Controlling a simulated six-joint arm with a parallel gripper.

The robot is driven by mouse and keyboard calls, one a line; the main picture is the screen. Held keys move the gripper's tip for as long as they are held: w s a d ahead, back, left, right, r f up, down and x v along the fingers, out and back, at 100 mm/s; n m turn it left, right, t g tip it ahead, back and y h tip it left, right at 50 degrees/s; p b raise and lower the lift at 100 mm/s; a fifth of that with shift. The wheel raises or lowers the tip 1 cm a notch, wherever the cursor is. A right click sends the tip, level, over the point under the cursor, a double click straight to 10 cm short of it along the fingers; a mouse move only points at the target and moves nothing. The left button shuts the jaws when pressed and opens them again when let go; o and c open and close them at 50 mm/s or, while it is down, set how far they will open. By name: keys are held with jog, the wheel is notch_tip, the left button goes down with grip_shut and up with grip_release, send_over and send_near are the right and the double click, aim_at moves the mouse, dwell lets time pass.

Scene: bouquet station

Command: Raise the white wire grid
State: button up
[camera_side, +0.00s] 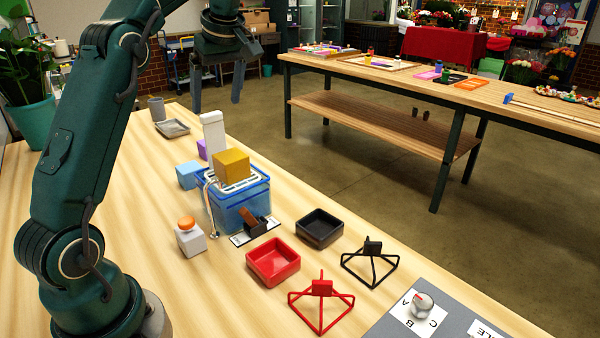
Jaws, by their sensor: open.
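The white wire grid (226,188) sits at the top of a clear blue container (240,212), low at its rim. A gold-brown cube (231,164) rests on the grid and hides part of it. A white wire handle (208,205) hangs at the container's left side. My gripper (217,98) is at the top of the view, up and behind the container, fingers pointing down. It is open and empty, clear of the grid.
A white upright block (213,132) stands right behind the cube. A red tray (273,262), a black tray (319,228) and wire stands (321,300) lie in front right.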

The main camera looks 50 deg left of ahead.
jog(key=d, duration=0.9)
jog(key=shift+d, duration=0.3)
jog(key=s+d+r+m+t+h, duration=0.1)
jog(key=s+d+r+m+t, duration=0.2)
jog(key=s+d+m, duration=0.4)
jog(key=s+d+f+m+t+h, duration=0.2)
jog(key=s+d+f+m, duration=0.4)
jog(key=f+m, duration=0.5)
jog(key=shift+s+t+h, duration=0.3)
jog(key=shift+s+h, duration=0.3)
jog(key=shift+h, duration=0.2)
